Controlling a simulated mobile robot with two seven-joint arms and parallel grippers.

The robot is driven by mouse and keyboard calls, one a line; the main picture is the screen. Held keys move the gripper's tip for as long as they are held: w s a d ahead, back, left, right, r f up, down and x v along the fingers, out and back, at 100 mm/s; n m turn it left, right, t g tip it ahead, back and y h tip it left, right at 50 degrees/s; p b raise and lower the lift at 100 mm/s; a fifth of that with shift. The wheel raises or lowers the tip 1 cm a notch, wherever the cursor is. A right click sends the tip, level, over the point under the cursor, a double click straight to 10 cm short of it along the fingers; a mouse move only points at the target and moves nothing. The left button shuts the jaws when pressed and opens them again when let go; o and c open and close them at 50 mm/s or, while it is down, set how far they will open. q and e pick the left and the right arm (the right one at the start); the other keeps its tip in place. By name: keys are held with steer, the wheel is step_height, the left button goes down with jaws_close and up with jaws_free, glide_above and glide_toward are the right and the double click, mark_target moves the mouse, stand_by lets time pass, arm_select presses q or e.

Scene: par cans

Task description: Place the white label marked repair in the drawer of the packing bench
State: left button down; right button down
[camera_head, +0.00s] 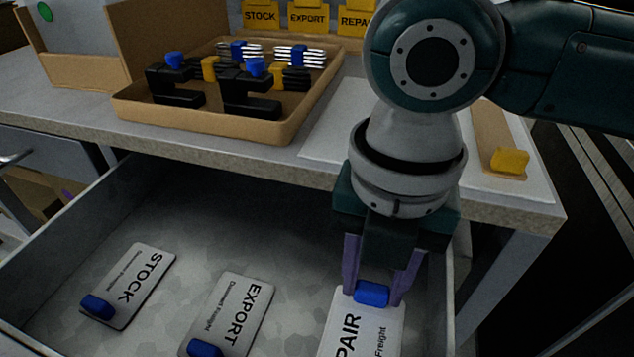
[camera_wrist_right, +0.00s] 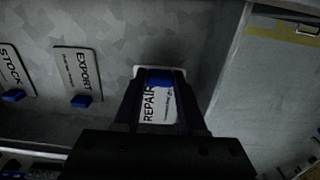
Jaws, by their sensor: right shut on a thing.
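The white repair label (camera_head: 362,328) has a blue grip block on it and is partly cut off by the bottom edge of the head view. My right gripper (camera_head: 374,297) is shut on its blue block, with one finger on each side. The label also shows between the fingers in the right wrist view (camera_wrist_right: 158,105). It is over the right part of the open drawer (camera_head: 215,205); I cannot tell whether it touches the drawer floor. The stock label (camera_head: 133,285) and the export label (camera_head: 233,305) lie in the drawer to its left. My left gripper is not in view.
The packing bench top (camera_head: 60,105) is behind the drawer. A tan tray (camera_head: 205,132) with black clamps and blue and yellow parts stands on it. Yellow signs (camera_head: 307,18) stand at the back. A yellow block (camera_head: 509,160) lies on the right. The drawer's right wall is close to my right gripper.

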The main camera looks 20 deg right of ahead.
mark_target(369, 301)
steer(key=shift+f+b, duration=0.75)
steer(key=shift+f, duration=1.35)
